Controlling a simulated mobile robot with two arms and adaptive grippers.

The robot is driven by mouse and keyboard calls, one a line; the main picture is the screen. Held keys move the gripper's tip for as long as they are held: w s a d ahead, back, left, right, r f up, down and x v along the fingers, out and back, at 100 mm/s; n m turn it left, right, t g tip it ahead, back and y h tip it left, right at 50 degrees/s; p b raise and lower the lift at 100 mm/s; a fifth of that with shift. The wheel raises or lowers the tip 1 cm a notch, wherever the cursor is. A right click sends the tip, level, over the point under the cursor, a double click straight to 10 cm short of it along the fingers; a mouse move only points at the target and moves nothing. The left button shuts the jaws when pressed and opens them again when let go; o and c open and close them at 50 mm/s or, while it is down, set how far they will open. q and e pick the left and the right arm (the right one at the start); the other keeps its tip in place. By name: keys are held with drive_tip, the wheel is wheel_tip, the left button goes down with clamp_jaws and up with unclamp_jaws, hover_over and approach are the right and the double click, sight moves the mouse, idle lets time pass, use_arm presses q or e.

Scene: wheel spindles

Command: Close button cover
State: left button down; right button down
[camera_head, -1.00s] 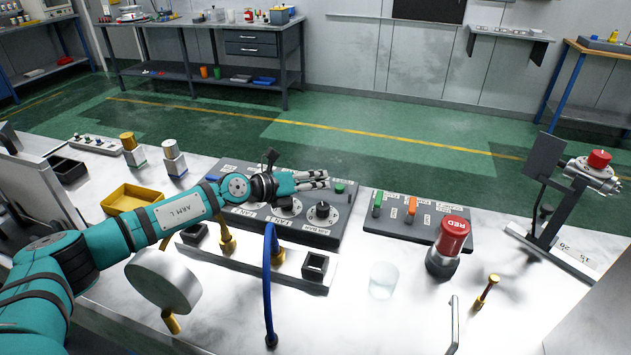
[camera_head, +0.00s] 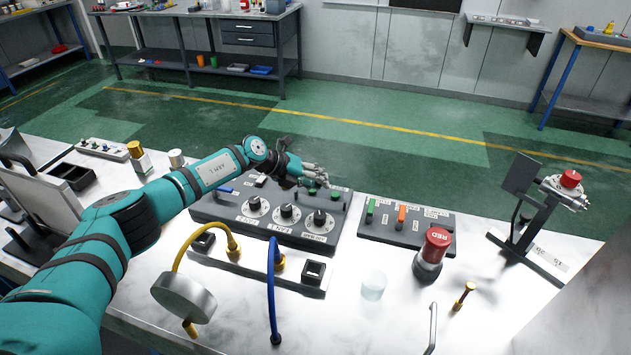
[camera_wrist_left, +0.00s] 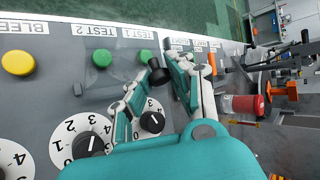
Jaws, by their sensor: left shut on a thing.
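A grey control panel (camera_head: 265,222) on the bench carries dials and buttons. In the left wrist view, a faint see-through cover (camera_wrist_left: 95,84) seems to lie over the panel near the green TEST buttons (camera_wrist_left: 102,57); its edges and angle are hard to tell. My left gripper (camera_head: 318,178) is over the panel's far right part. In the wrist view its fingers (camera_wrist_left: 158,74) are shut on a small black knob (camera_wrist_left: 158,70); whether the knob belongs to the cover is unclear. My right gripper is not in view.
A switch box (camera_head: 405,228) with green and orange switches stands to the right of the panel. In front are a red button post (camera_head: 432,252), a glass (camera_head: 373,287), and yellow and blue hoses (camera_head: 274,290). A stand with a dark plate (camera_head: 522,174) is far right.

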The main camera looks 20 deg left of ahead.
use_arm(q)
drive_tip(key=shift+w+r, duration=0.1)
drive_tip(key=shift+w, duration=0.15)
drive_tip(key=shift+a, duration=0.1)
idle(0.3)
drive_tip(key=c, duration=1.4)
unclamp_jaws()
drive_tip(key=v, duration=1.2)
drive_tip(key=shift+w+r, duration=0.15)
drive_tip(key=shift+w, duration=0.05)
